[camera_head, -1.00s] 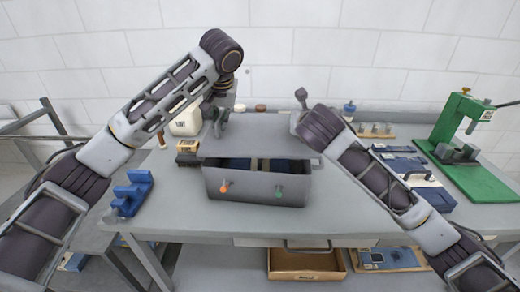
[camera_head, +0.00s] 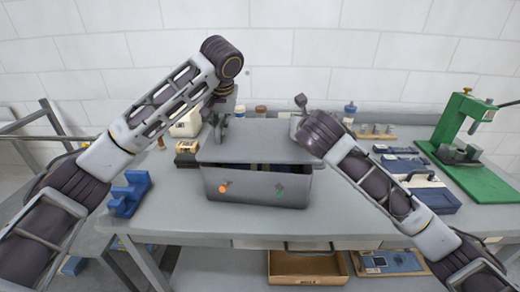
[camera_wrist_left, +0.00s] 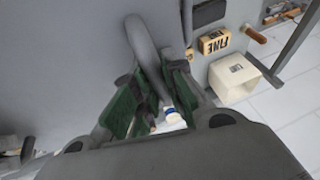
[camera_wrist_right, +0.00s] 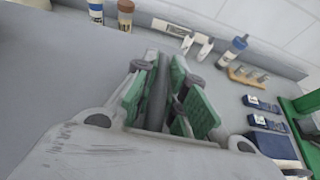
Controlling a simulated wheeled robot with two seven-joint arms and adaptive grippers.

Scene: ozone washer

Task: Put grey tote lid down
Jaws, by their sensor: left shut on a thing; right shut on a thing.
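The grey tote lid (camera_head: 262,140) is held above the grey tote (camera_head: 247,188), covering most of its mouth. A dark gap shows between the lid's front edge and the tote's front wall. My left gripper (camera_head: 218,127) is at the lid's left side. In the left wrist view its green-padded fingers (camera_wrist_left: 153,92) are shut on a grey bar-like part of the lid (camera_wrist_left: 140,42). In the right wrist view my right gripper (camera_wrist_right: 163,98) is shut on a similar grey part (camera_wrist_right: 157,88). In the head view the right fingers are hidden behind my arm.
The tote stands on a grey workbench (camera_head: 345,215). A blue holder (camera_head: 130,193) is at left, and a white box (camera_wrist_left: 232,78) and a FINE block (camera_wrist_left: 214,42) are at back left. Blue cases (camera_head: 405,165) and a green press (camera_head: 465,150) are at right.

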